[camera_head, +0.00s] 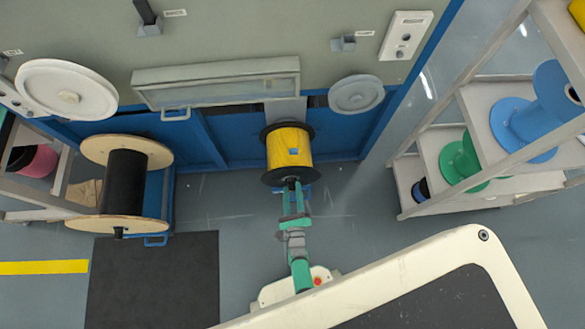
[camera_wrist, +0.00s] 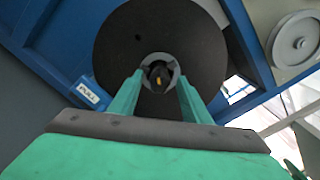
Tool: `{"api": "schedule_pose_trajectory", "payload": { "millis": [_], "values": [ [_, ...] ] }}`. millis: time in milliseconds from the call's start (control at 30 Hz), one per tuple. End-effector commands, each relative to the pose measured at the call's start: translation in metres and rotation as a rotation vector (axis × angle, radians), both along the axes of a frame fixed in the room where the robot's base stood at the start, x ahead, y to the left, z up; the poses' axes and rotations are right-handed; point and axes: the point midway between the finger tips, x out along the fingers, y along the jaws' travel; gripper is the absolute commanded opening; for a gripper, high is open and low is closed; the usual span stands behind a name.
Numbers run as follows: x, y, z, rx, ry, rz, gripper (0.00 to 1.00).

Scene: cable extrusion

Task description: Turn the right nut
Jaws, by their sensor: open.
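A yellow cable spool with black flanges (camera_head: 288,147) stands in front of the blue machine in the head view. In the wrist view its near black flange (camera_wrist: 120,45) faces me, with a light ring and a dark centre piece (camera_wrist: 159,70) at its hub. I take this centre piece for the nut, but its shape is hard to make out. My green gripper (camera_wrist: 160,80) is open, with its two fingers at either side of the hub. In the head view my gripper (camera_head: 292,187) is at the near flange. I cannot tell whether the fingers touch the nut.
A black cable drum (camera_head: 124,182) with wooden flanges stands left. A shelf rack (camera_head: 470,195) at right holds a green spool (camera_head: 461,160) and a blue spool (camera_head: 510,122). A grey wheel (camera_head: 356,94) is on the machine front.

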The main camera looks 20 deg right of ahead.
Motion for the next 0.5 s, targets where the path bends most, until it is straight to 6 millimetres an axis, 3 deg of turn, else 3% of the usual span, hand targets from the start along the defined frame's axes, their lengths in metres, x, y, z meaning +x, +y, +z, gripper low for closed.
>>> {"api": "schedule_pose_trajectory", "payload": {
  "millis": [233,400,500],
  "values": [
    [0.0005,0.0006,0.0000,0.000,0.000,0.001,0.41],
    [0.0000,-0.0008,0.0000,0.000,0.000,-0.001,0.02],
    [-0.0004,-0.0013,-0.0001,0.000,0.000,-0.003,0.02]
  ]
}}
